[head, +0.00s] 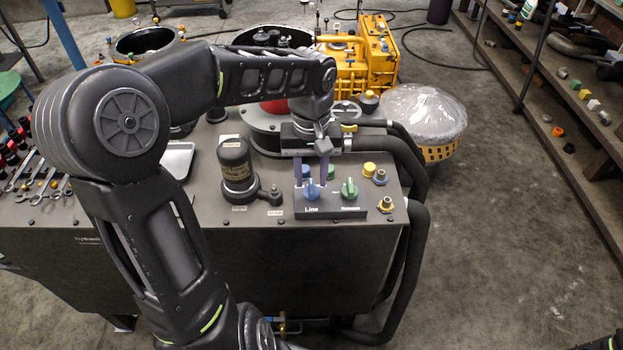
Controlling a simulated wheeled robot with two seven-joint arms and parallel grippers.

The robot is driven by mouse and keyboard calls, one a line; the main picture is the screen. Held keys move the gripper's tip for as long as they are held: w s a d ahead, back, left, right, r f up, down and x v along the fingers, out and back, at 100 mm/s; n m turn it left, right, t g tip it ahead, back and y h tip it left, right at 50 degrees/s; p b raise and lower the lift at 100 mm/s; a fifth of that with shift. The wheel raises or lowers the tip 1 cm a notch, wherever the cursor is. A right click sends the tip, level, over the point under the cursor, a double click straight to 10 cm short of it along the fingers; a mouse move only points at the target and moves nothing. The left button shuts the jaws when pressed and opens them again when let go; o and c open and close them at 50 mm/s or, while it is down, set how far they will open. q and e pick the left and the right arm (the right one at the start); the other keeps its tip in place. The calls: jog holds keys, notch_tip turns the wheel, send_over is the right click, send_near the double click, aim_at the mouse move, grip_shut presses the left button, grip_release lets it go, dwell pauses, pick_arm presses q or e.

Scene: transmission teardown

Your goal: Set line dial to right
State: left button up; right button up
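The line dial is a blue knob (312,191) above the word "Line" on a dark control box (331,211) at the bench's front right. Its handle looks roughly upright; its exact setting is too small to read. A green dial (349,189) sits to its right on the same box. My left gripper (311,183) points down over the box from behind. Its two fingers are spread, one on each side of the blue dial, with some space visible between fingers and knob. Whether a fingertip touches it I cannot tell.
A black cylinder unit (235,168) stands left of the control box. A yellow button (369,170) and small brass fittings lie to the right. Thick black hoses (414,240) run down the bench's right side. A plastic-covered yellow basket (440,152) stands beyond. Open floor lies right.

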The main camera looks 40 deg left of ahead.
pick_arm(q)
jog(key=shift+f, duration=1)
jog(key=shift+c, duration=0.4)
grip_shut()
